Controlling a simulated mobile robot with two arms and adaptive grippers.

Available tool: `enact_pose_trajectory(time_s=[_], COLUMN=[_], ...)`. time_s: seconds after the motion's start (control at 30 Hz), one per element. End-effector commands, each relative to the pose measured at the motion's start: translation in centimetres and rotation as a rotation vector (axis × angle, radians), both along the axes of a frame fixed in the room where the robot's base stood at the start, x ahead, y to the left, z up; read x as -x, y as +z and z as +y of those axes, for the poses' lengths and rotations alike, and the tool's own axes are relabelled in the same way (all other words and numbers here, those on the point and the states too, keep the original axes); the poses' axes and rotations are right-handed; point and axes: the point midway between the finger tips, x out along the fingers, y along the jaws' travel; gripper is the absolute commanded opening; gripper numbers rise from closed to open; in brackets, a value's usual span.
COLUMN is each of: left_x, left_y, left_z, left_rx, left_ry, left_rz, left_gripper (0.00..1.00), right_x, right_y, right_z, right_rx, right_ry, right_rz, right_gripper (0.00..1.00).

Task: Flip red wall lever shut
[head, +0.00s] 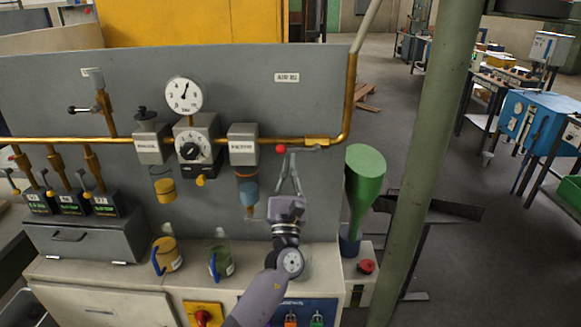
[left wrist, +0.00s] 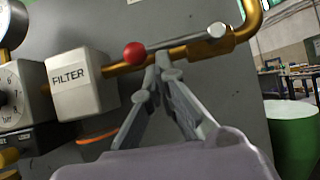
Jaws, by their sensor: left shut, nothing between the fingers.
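The red wall lever (head: 281,149) has a red ball at its left end, and it also shows in the left wrist view (left wrist: 134,53). Its grey bar runs right from the ball, roughly along the brass pipe (head: 325,141). My left gripper (head: 290,156) is shut and empty, pointing up in front of the wall panel. In the left wrist view its fingertips (left wrist: 157,62) meet just right of the red ball, at or just below the bar. I cannot tell whether they touch it. My right gripper is not in view.
The filter box (head: 243,145) and pressure gauge (head: 184,95) are left of the lever. A green funnel-shaped vessel (head: 364,185) and green post (head: 425,150) stand to the right. Jars (head: 167,256) and a red button (head: 367,267) are on the bench below.

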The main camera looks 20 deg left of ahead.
Motion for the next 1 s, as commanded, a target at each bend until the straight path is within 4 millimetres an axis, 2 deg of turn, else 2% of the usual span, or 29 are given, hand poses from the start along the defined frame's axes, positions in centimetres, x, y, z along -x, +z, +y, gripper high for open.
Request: enact_pose_trajectory(time_s=[0.73, 1.0], left_x=[0.1, 0.2], left_y=[1.0, 2.2], left_z=[0.4, 0.7], left_rx=[-0.130, -0.252], left_ry=[-0.002, -0.001], left_rz=[0.036, 0.072], left_gripper=[0.00, 0.00], right_x=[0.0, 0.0], right_y=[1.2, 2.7], right_z=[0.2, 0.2], right_rx=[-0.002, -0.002], right_ry=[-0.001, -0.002], right_rz=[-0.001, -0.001], right_gripper=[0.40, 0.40])
